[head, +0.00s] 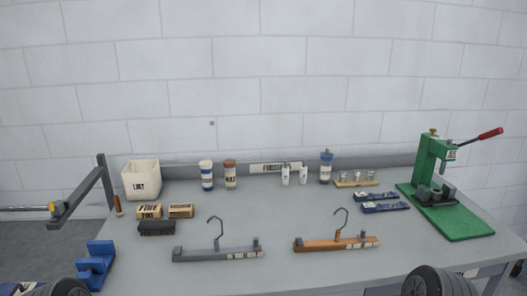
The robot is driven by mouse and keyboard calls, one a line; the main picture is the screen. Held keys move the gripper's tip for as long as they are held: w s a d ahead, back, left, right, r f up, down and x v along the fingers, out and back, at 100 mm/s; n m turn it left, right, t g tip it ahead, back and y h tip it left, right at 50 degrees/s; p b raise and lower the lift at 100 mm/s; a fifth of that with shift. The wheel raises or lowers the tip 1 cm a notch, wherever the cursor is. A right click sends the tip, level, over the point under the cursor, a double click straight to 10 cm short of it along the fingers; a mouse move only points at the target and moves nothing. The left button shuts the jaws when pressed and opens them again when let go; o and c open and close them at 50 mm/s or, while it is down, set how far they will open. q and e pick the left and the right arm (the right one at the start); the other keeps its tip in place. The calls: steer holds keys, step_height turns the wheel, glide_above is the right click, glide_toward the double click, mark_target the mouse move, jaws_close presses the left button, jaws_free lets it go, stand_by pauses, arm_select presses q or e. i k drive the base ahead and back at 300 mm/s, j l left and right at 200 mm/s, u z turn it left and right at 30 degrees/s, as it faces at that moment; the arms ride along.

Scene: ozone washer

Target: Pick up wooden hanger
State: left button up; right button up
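The wooden hanger (320,245) lies on the grey workbench, right of centre towards the front. It has an orange-brown bar with end clips, small pale labels near its right end and a dark hook standing up from its middle. Nothing touches it. Neither gripper can be made out in the head view. Only dark ridged parts of my arms show at the bottom left and bottom right edges, well apart from the hanger.
A similar grey hanger (205,255) lies to the left. A green press (462,222) with a red handle stands at the right. A white bin (141,180), boxes, a brush (157,229) and bottles stand behind. A blue fixture (97,262) is at front left.

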mark_target(299, 246)
steer(key=z, duration=2.3)
steer(key=j, duration=0.75)
steer(key=k+j, duration=0.15)
steer(key=j, duration=0.65)
